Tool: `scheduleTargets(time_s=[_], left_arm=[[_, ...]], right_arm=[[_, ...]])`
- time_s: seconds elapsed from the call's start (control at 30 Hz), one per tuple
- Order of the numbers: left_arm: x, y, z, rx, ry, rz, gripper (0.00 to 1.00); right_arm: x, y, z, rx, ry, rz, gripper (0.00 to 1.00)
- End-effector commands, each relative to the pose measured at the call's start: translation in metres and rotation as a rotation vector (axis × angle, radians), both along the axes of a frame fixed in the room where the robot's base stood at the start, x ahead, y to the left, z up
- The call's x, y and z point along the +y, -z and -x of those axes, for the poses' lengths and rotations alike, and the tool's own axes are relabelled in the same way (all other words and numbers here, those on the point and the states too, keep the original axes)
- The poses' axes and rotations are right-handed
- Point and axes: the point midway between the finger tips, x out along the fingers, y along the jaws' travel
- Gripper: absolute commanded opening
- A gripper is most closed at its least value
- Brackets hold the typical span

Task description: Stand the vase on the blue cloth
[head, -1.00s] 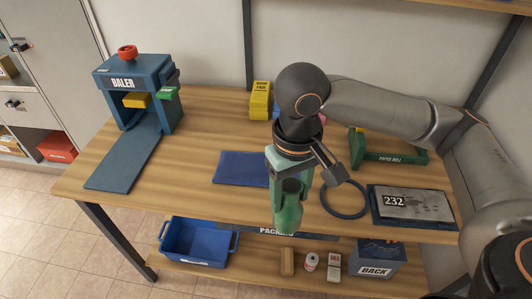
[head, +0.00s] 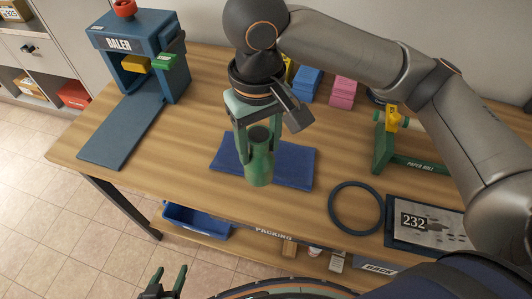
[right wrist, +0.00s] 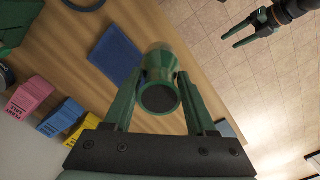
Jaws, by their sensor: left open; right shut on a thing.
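The green vase (head: 259,168) is held roughly upright, mouth up, by my right gripper (head: 258,148), whose fingers are shut on its sides. In the head view the vase overlaps the front part of the blue cloth (head: 298,168), which lies flat on the table. In the right wrist view the vase (right wrist: 160,70) appears beside the cloth (right wrist: 115,52), with wood around its outline. I cannot tell the gap under its base. My left gripper (head: 165,281) is open and empty, low in front of the table; it also shows in the right wrist view (right wrist: 240,32).
A baler (head: 135,55) stands at the table's left. A black ring (head: 335,190), a panel marked 232 (head: 430,222) and a green paper roll holder (head: 383,150) are to the right. Coloured boxes (head: 307,82) stand behind. Wood left of the cloth is clear.

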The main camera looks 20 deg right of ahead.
Motion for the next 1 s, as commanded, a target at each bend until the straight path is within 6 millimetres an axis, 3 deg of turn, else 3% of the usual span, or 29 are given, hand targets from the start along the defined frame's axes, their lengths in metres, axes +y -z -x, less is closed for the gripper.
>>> scheduleTargets(time_s=[0.1, 0.23, 0.6, 0.8, 1.0], left_arm=[[0.000, 0.001, 0.000, 0.000, 0.000, 0.000, 0.63], [0.000, 0.003, 0.000, 0.000, -0.001, -0.001, 0.63], [0.001, 0.003, 0.000, 0.001, -0.001, -0.001, 0.63], [0.001, 0.004, 0.000, 0.001, -0.001, -0.001, 0.63], [0.001, 0.004, 0.000, 0.001, -0.001, -0.001, 0.63]], right_arm=[[0.021, -0.004, 0.001, -0.003, -0.041, 0.004, 0.00], [0.025, -0.002, -0.004, -0.003, -0.054, 0.009, 0.00], [-0.021, 0.034, -0.075, -0.003, -0.048, 0.012, 0.00], [-0.036, 0.070, -0.100, -0.003, -0.054, 0.011, 0.00], [-0.042, 0.085, -0.110, -0.004, -0.056, 0.009, 0.00]])
